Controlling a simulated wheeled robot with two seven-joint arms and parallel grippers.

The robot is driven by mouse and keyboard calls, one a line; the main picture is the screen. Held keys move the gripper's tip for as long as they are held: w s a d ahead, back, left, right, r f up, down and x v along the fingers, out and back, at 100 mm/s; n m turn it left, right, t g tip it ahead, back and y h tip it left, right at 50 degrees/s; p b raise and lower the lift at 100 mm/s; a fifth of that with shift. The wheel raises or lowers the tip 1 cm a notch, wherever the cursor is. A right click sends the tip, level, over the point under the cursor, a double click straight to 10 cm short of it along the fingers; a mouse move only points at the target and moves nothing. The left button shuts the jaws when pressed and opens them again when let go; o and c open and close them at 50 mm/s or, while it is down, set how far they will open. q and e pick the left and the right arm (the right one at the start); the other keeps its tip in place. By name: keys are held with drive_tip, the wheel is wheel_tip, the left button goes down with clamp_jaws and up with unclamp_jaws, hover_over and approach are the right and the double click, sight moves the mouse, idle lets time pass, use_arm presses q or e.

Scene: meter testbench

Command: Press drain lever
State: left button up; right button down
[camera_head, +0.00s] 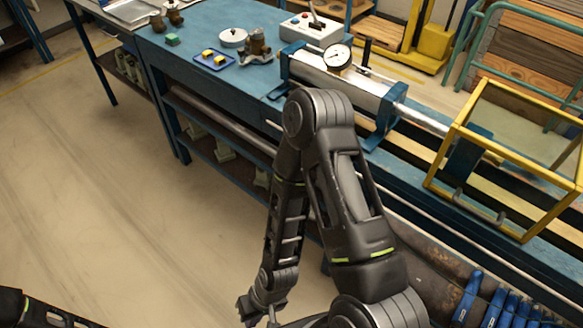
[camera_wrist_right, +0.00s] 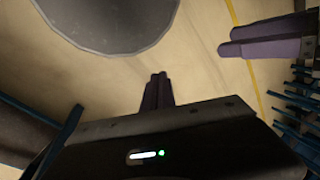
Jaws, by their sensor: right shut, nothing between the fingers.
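A black upright handle (camera_head: 367,52) stands on the silver cylinder of the bench fixture, just right of the dial gauge (camera_head: 338,56). A small lever (camera_head: 313,14) rises from the white control box (camera_head: 311,30) at the back. I cannot tell which of these, if either, is the drain lever. My right gripper (camera_head: 259,308) hangs low at the bottom of the head view, in front of the bench and well away from both. Its fingers show together in the right wrist view (camera_wrist_right: 157,90), shut and empty. Of my left arm only a dark part shows at the lower left.
A yellow-framed guard (camera_head: 478,198) stands at the right. Blue-handled tools (camera_head: 490,303) lie lower right. The floor at left is clear.

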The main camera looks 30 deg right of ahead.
use_arm(q)
drive_tip(key=shift+s, duration=0.1)
use_arm(e)
drive_tip(key=shift+s, duration=0.1)
